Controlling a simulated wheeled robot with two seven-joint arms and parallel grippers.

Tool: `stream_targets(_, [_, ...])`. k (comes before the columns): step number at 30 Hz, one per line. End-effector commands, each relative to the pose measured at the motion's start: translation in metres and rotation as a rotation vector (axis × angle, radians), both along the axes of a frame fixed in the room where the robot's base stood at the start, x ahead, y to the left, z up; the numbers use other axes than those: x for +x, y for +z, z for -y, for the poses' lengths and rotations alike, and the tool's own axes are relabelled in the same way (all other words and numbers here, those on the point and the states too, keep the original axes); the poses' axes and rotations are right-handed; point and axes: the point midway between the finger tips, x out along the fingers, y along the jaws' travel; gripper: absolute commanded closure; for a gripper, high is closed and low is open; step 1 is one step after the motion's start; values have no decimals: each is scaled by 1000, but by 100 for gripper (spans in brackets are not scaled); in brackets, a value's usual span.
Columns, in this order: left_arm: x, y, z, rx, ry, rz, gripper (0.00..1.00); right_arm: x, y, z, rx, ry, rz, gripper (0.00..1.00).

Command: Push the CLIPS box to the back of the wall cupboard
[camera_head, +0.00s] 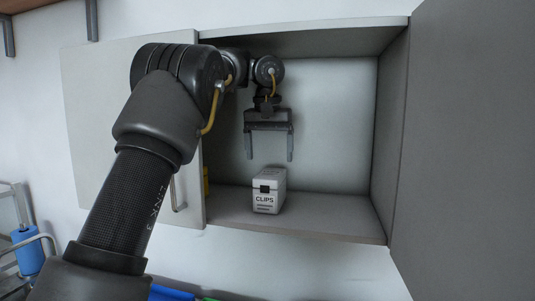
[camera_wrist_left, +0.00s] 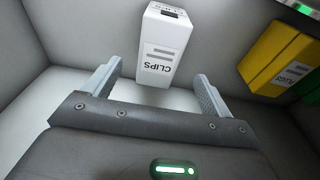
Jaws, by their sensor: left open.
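The white CLIPS box (camera_head: 268,190) stands upright on the floor of the open wall cupboard (camera_head: 335,210), near its front edge. My left gripper (camera_head: 270,158) is inside the cupboard, open and empty, fingers pointing down above the box. In the left wrist view the CLIPS box (camera_wrist_left: 166,45) is just beyond and between the two spread fingers (camera_wrist_left: 158,82), with its label facing the camera upside down. My right gripper is not in view.
The left door (camera_head: 90,110) and right door (camera_head: 465,130) stand open. The cupboard floor right of the CLIPS box is clear. Blue and green items lie below.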

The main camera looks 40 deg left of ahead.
Motion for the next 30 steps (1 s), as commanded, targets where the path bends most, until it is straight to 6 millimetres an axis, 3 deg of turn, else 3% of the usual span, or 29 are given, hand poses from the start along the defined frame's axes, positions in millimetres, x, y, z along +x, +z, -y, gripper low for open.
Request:
stream_targets(8, [4, -16, -3, 7, 3, 3, 15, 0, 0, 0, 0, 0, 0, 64])
stream_targets(24, [12, -87, -6, 0, 3, -5, 15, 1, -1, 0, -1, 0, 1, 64])
stream_targets(30, [14, -103, -7, -1, 3, -2, 15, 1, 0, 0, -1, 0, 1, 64])
